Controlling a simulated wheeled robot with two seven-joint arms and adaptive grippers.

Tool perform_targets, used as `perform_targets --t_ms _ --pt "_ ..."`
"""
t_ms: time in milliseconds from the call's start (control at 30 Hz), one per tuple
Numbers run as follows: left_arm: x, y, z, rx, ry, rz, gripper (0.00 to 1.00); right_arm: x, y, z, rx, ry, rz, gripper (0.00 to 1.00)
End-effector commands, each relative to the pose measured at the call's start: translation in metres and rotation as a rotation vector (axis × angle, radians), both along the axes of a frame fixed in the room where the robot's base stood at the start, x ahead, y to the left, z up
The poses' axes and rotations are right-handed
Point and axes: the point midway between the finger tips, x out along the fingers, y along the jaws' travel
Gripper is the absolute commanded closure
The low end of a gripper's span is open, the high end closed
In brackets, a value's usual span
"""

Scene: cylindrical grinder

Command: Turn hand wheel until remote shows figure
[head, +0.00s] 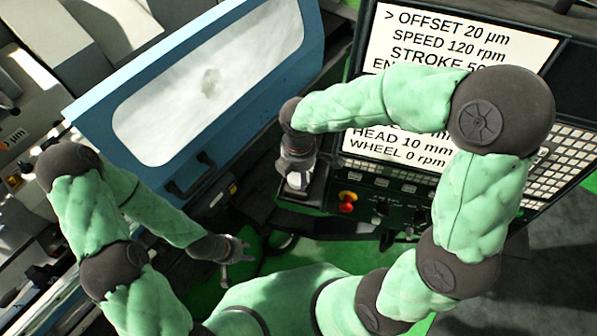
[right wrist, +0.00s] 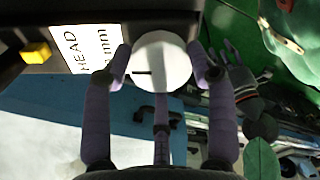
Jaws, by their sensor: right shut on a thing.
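The hand wheel shows as a round white disc (right wrist: 160,62) with a short dark mark in the right wrist view. My right gripper (head: 298,178) is at the lower left corner of the control panel, its two fingers shut on the disc from both sides. The screen (head: 455,40) shows a ">" before "OFFSET 20 µm", then "SPEED 120 rpm" and a partly covered "STROKE" line. Lower lines read "HEAD 10 mm" and "WHEEL 0 rpm". My right arm hides the middle lines. My left gripper (head: 236,252) is low and left of the panel, open and empty.
A blue machine door (head: 85,105) with a large window and a dark handle (head: 190,178) stands left of the panel. Red and yellow buttons (head: 347,202) sit right of my right gripper. A keypad (head: 560,165) is at the right. Green floor (head: 335,255) lies below.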

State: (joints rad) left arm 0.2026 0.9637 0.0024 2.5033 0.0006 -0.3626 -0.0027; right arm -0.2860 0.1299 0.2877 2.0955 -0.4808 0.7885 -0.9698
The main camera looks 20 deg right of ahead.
Motion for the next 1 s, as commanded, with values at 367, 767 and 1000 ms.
perform_targets --t_ms 367,767,1000 --pt "0.000 0.000 -0.013 0.000 0.000 0.000 0.60 -0.001 -0.001 -0.003 -0.003 0.003 -0.193 0.75" --pt "0.000 0.000 -0.034 0.000 0.000 0.000 0.60 -0.002 -0.001 -0.004 -0.004 0.004 -0.568 0.75" --pt "0.000 0.000 -0.045 0.000 0.000 0.000 0.60 -0.003 0.000 -0.004 -0.004 0.006 -0.796 0.75"
